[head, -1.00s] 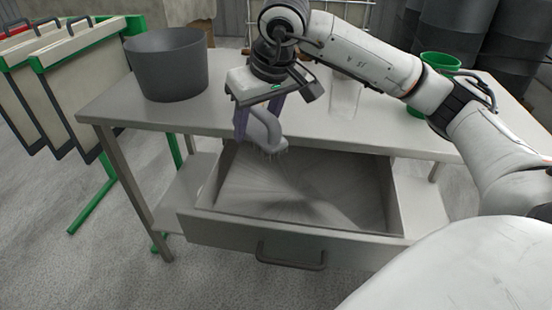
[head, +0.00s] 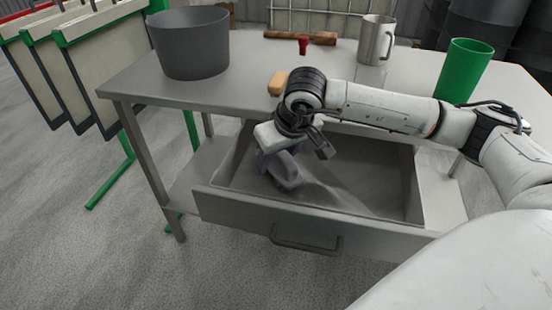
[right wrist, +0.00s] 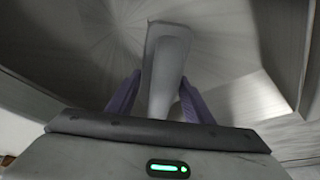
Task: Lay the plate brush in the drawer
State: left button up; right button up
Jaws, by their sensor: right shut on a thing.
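The plate brush (head: 287,172) is grey and is held in my right gripper (head: 272,160), inside the open drawer (head: 330,228) near its left side. In the right wrist view the brush (right wrist: 168,60) lies between the two purple fingers of the gripper (right wrist: 152,95), which is shut on it. The drawer's grey floor shows around the brush in that view. I cannot tell whether the brush touches the drawer floor. The bristles are hidden. My left gripper is not in view.
On the steel table (head: 135,85) stand a dark grey bucket (head: 190,45), a metal mug (head: 375,40) and a green cup (head: 465,70). A yellow-tan block (head: 277,84), a small red item (head: 303,44) and a brown-handled tool (head: 283,35) also lie there. Framed plates (head: 105,50) hang at left.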

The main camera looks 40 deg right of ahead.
jog(key=shift+f+b, duration=0.2)
jog(key=shift+b, duration=0.1)
jog(key=o, duration=1.2)
jog(key=shift+r, duration=0.1)
jog(key=shift+r+p, duration=0.25)
jog(key=shift+p, duration=0.1)
jog(key=p+v, duration=0.1)
jog(key=v, duration=1.1)
jog(key=shift+f, duration=0.1)
